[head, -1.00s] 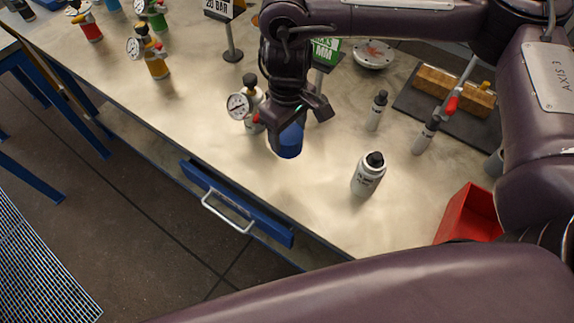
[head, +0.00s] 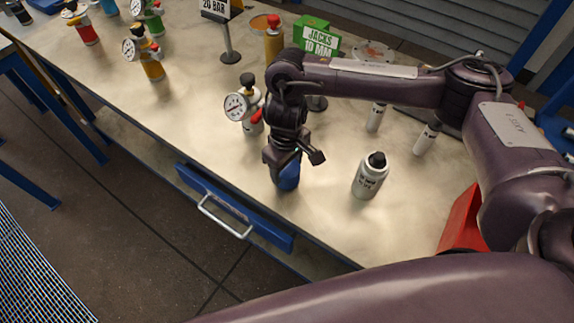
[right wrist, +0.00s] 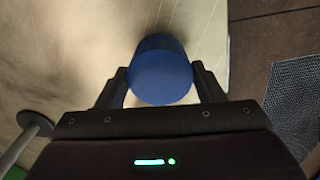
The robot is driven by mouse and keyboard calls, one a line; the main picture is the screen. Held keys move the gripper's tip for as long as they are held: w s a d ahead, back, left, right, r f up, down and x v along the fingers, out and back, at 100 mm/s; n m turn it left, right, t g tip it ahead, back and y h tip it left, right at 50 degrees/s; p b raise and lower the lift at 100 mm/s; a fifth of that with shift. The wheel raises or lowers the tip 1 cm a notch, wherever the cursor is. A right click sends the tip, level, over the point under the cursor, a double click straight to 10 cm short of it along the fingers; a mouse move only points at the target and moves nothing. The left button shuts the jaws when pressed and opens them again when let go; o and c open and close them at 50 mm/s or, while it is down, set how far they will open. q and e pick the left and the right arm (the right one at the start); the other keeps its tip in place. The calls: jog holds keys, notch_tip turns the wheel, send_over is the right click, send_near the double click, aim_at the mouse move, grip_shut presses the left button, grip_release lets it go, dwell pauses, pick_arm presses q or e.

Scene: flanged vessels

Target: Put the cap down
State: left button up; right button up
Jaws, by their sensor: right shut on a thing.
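The blue cap (head: 288,178) is between the fingers of my right gripper (head: 290,168), low over the front part of the bench (head: 320,222). In the right wrist view the cap (right wrist: 160,72) is round and smooth, and the right gripper's two fingers (right wrist: 162,85) are shut on its sides. I cannot tell whether the cap's underside touches the bench top. My left gripper is not in view.
A grey bottle with a black top (head: 370,176) stands close to the right. A vessel with a gauge (head: 246,106) stands behind left. A red bin (head: 462,222) is at the right. Bare bench lies in front, above a blue drawer (head: 232,208).

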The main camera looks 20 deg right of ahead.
aim_at(287, 168)
jog(key=shift+f, duration=0.1)
jog(key=shift+f, duration=0.25)
jog(key=o, duration=1.1)
jog(key=shift+r, duration=0.1)
notch_tip(287, 168, up, 13)
jog(key=shift+f+p, duration=0.2)
jog(key=shift+p, duration=0.95)
